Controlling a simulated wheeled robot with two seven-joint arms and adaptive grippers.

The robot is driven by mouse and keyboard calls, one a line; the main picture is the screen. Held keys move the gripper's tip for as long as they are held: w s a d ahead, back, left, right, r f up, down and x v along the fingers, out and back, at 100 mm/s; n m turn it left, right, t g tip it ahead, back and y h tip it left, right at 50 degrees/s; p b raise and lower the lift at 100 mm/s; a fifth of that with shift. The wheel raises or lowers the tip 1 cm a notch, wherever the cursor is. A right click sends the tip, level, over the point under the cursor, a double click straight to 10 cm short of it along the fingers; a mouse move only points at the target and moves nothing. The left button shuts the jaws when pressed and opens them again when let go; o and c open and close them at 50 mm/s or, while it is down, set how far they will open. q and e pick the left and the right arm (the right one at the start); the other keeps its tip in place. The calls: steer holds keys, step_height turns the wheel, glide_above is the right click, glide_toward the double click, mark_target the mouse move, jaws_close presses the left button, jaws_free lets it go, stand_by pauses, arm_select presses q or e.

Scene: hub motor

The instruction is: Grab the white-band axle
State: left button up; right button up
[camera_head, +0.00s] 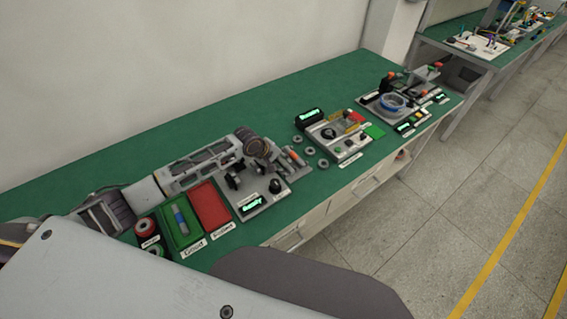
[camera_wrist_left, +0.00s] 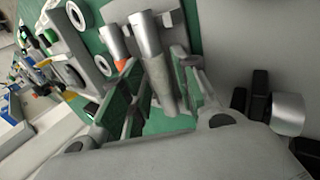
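My left gripper (camera_head: 268,154) reaches over the axles at the right of the nearest station. In the left wrist view it (camera_wrist_left: 158,72) is open, with a grey metal axle (camera_wrist_left: 148,40) between its fingers. I cannot tell whether the fingers touch this axle. Its band is not clear, so I cannot confirm it is the white-band axle. An axle with an orange band (camera_wrist_left: 113,44) stands just beside the left finger; orange-banded axles (camera_head: 293,156) also show in the head view, partly hidden by the gripper. My right gripper is not in view.
A station plate with a black knob (camera_head: 275,186) lies under my left arm, beside a red tray (camera_head: 209,206) and a green tray (camera_head: 166,231). Several metal rings (camera_head: 310,151) lie to the right. Another station (camera_head: 341,137) stands beyond them on the green table.

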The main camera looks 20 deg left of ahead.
arm_select(q)
jaws_close()
steer(key=shift+r, duration=0.1)
steer(key=shift+r, duration=0.1)
stand_by(0.3)
step_height(320, 180, up, 10)
stand_by(0.7)
